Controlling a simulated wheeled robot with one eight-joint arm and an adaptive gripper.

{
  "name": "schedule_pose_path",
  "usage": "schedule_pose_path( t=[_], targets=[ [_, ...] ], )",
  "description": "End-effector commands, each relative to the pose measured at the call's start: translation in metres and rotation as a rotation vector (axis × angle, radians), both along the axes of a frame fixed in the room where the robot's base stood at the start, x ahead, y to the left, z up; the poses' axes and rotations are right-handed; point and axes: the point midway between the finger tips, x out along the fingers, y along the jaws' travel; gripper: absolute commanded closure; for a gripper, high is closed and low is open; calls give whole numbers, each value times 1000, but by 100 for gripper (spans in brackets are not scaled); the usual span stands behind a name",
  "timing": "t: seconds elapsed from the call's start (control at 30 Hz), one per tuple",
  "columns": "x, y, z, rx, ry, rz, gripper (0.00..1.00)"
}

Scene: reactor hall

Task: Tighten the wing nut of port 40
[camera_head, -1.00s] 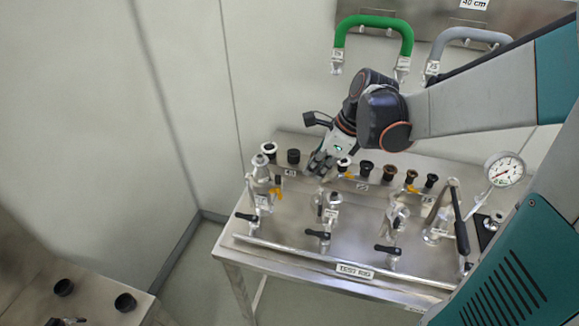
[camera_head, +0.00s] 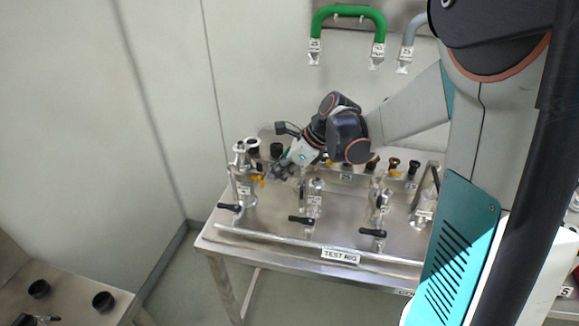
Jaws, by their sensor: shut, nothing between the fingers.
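My gripper (camera_head: 274,174) is shut and empty, tilted down to the left. It is just right of the leftmost port (camera_head: 243,188), a steel upright fitting on the test rig. A yellow-orange wing nut (camera_head: 258,180) shows on the right side of that port, close to the fingertips. I cannot tell if they touch. The small tags on the ports are too small to read, so I cannot confirm which is port 40. A second port (camera_head: 312,196) and a third port (camera_head: 379,203) stand to the right, each with a black-handled valve in front.
The steel test rig table (camera_head: 290,250) has a tube rail along its front. Dark caps, such as one (camera_head: 277,149), stand in a row at the back. A green hose (camera_head: 348,12) hangs on the wall. Another bench (camera_head: 70,300) with two black cups is at lower left.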

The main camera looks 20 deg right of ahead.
Motion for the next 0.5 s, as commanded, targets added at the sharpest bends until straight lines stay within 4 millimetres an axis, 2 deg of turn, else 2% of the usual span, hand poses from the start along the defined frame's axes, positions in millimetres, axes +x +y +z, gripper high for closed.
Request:
schedule_pose_path(
  t=[0.03,0.2,0.5],
  targets=[
    [3,4,-9,0,0,1,100],
    [9,13,-24,0,0,1,100],
    [12,16,-29,0,1,-1,100]
  ],
)
